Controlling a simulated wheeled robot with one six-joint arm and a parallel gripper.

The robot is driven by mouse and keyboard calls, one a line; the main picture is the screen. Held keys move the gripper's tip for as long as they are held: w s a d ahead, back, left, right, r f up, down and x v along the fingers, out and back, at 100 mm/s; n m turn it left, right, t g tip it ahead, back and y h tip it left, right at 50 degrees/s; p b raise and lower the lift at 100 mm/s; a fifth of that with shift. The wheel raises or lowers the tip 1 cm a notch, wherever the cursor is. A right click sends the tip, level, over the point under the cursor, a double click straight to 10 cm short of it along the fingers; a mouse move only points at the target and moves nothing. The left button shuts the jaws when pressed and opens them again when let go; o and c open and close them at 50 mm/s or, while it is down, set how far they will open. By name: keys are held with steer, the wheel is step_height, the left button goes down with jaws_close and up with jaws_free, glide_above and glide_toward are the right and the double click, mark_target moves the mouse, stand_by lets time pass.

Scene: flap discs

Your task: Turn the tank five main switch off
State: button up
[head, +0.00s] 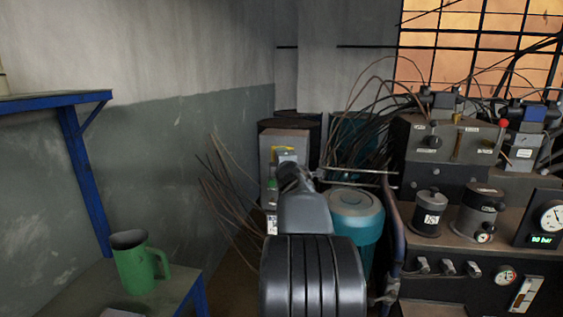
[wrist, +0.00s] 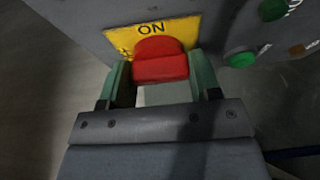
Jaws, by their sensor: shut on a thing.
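In the wrist view, a red switch handle (wrist: 160,62) sits in front of a yellow plate (wrist: 180,32) marked ON, on a grey box (wrist: 100,14). My gripper (wrist: 162,82) has its two green fingers on either side of the red handle, shut on it. In the head view, the grey switch box (head: 283,148) stands at the back, with part of the yellow plate (head: 283,149) showing. My arm hides the handle and most of the gripper there.
Green buttons (wrist: 242,60) sit on the box right of the handle. A teal drum (head: 356,215) stands right of my arm. Loose cables (head: 225,190) hang to the left. A bench with instruments (head: 450,262) is at right. A green mug (head: 136,262) stands on a table at left.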

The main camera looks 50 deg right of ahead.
steer(key=o, duration=0.9)
steer(key=p+v, duration=0.1)
steer(key=v, duration=1.2)
steer(key=shift+s+a, duration=0.25)
steer(key=shift+s, duration=0.1)
steer(key=shift+r+p, duration=0.1)
steer(key=shift+p, duration=0.2)
